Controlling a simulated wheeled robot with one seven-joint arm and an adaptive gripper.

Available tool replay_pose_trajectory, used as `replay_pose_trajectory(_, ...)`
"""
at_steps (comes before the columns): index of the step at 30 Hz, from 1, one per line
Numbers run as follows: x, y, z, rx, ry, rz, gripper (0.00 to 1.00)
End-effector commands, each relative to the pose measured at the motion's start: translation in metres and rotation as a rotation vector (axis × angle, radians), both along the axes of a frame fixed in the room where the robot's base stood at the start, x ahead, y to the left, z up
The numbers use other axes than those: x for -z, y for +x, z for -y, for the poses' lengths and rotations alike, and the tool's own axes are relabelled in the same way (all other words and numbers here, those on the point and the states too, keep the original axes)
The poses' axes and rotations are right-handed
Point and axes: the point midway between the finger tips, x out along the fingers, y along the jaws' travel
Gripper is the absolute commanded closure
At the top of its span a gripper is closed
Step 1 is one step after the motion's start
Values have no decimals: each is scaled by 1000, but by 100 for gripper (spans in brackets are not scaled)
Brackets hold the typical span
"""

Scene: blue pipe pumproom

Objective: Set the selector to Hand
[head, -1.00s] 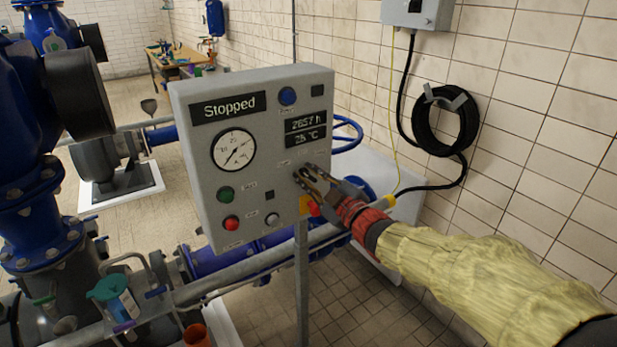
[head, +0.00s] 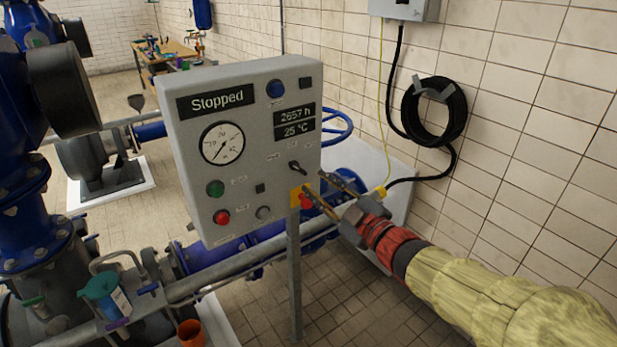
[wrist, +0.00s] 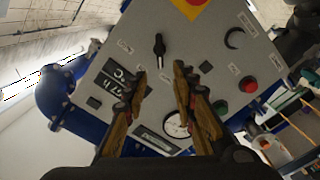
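The selector is a small black knob (head: 297,168) on the right side of the grey control panel (head: 188,127). It also shows in the wrist view (wrist: 159,46), ahead of my fingertips, with its handle nearly upright in that picture. Small labels surround it, too small to read, so I cannot tell which position it points at. The display (head: 216,101) reads "Stopped". My gripper (head: 314,182) is open and empty, just below and right of the knob in the head view and apart from it. Both fingers show in the wrist view (wrist: 161,72) with a clear gap.
A red stop button on a yellow plate (head: 296,196) sits below the selector, close to my fingers. Green (head: 215,188) and red (head: 221,217) buttons are at lower left. A blue handwheel (head: 341,127) and pipes stand behind the panel. A tiled wall is right.

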Motion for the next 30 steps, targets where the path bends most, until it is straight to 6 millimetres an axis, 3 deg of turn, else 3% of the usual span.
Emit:
replay_pose_trajectory(7,-1,-20,14,1,0,2,73)
replay_pose_trajectory(20,5,-19,18,16,-6,-20,73)
replay_pose_trajectory(23,23,-11,34,82,-23,-85,73)
replay_pose_trajectory(27,74,-5,82,280,-42,-277,73)
replay_pose_trajectory(30,101,-17,122,444,-35,-425,73)
